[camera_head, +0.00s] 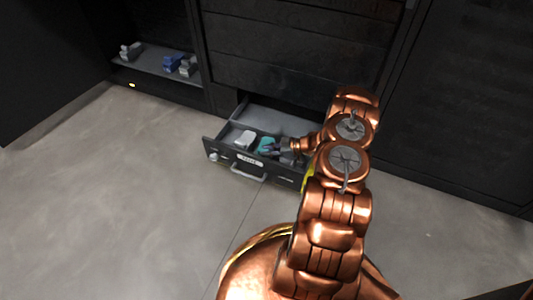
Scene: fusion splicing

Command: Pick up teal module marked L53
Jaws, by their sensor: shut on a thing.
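The teal module (264,144) is in the open drawer (225,148), near its front. My gripper (272,149) reaches into the drawer from the right and is shut on the teal module. The fingers cover part of the module. The L53 marking is too small to read in this view.
A pale grey module (244,138) lies in the drawer just left of the teal one. The drawer has raised walls and a front handle (250,177). A shelf (150,62) at the upper left holds blue (172,62) and grey modules. The floor (130,200) at left is clear.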

